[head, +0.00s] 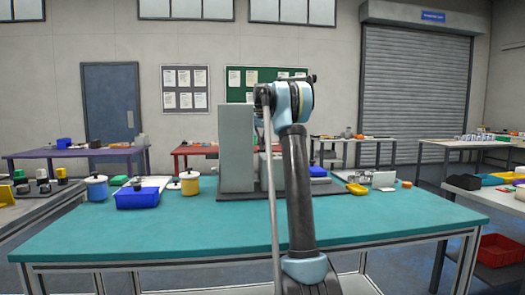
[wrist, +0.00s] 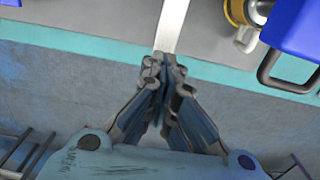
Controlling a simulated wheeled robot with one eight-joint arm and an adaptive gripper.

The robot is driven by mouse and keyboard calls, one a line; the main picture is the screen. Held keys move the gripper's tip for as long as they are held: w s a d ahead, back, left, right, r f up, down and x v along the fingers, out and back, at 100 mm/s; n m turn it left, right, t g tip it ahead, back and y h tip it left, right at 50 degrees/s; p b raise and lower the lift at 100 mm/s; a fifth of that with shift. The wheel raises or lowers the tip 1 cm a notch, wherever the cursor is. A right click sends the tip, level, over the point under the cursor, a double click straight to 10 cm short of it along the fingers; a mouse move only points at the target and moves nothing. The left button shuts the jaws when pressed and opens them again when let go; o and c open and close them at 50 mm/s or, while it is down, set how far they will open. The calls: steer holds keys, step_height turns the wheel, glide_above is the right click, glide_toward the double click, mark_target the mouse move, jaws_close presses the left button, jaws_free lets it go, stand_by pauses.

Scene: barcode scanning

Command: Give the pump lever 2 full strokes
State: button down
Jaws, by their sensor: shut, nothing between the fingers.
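A long thin pale grey bar (head: 271,185), which looks like the pump lever, runs steeply down the head view just left of my arm. A tall grey block (head: 236,148) stands on the table beside its upper end. In the wrist view, a straight pale bar (wrist: 173,25) runs from the top edge down to my fingertips. My gripper (wrist: 165,62) is shut with nothing between its fingers. Its tips overlap the bar's lower end in the picture; I cannot tell whether they touch it. In the head view my fingers are hidden behind my wrist.
The teal table (head: 130,240) has a clear front half. A blue handled object (wrist: 295,35) is right of my gripper.

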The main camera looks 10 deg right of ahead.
steer(key=shift+r, duration=3.1)
steer(key=shift+f, duration=0.1)
steer(key=shift+f, duration=3.95)
steer(key=shift+r, duration=4)
steer(key=shift+r, duration=2.05)
